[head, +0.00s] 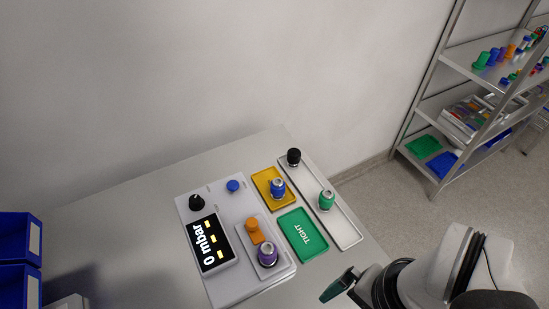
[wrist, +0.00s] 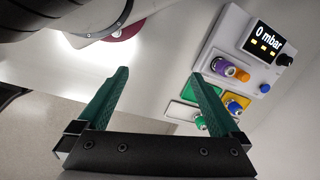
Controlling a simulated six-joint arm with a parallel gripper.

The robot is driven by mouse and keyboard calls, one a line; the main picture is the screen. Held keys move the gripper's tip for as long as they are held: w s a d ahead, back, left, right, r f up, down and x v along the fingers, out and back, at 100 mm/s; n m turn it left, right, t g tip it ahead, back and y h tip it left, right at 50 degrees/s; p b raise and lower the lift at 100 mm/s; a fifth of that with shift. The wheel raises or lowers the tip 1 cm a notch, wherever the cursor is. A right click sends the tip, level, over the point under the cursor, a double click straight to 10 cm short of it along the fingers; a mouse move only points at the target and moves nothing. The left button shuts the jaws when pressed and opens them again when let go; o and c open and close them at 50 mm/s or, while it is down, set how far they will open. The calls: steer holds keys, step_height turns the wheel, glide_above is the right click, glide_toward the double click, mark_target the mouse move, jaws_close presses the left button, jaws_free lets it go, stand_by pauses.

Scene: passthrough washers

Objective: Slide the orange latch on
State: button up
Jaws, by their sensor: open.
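The orange latch (head: 254,230) sits on the grey panel (head: 222,284), beside a purple-ringed fitting (head: 267,254) and right of the display (head: 209,244) reading "0 mbar". In the wrist view the orange latch (wrist: 242,75) shows beyond my right finger, next to the purple fitting (wrist: 221,66). My gripper (wrist: 155,85) has two green fingers spread wide with nothing between them. In the head view my gripper (head: 338,286) is at the lower right, apart from the panel and to the right of the latch. Only part of it shows there.
A yellow tray (head: 262,176) with a blue fitting, a green plate (head: 302,243) marked "TIGHT" and a white tray (head: 347,237) with green and black fittings lie right of the panel. Blue bins (head: 20,240) stand at the left. A shelf (head: 470,60) stands at the far right.

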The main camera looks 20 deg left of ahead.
stand_by(0.3)
steer(key=shift+w+a+r, duration=0.1)
steer(key=shift+w+r, duration=0.1)
steer(key=shift+w, duration=0.05)
steer(key=shift+c, duration=1.1)
steer(key=w+a+r, duration=0.1)
steer(key=w, duration=0.2)
steer(key=w+a+n, duration=0.1)
steer(key=w+a, duration=0.1)
steer(key=w, duration=0.1)
steer(key=w+a+r+n, duration=0.1)
steer(key=w+a, duration=0.1)
steer(key=w, duration=0.1)
steer(key=shift+a+r+h, duration=0.2)
steer(key=shift+r+h, duration=0.1)
steer(key=shift+h, duration=0.1)
steer(key=c, duration=0.3)
steer(key=n+h, duration=0.1)
steer(key=n, duration=0.3)
glide_above(252, 222)
step_height(252, 222, down, 3)
step_height(252, 222, down, 15)
steer(key=shift+f, duration=0.15)
jaws_close()
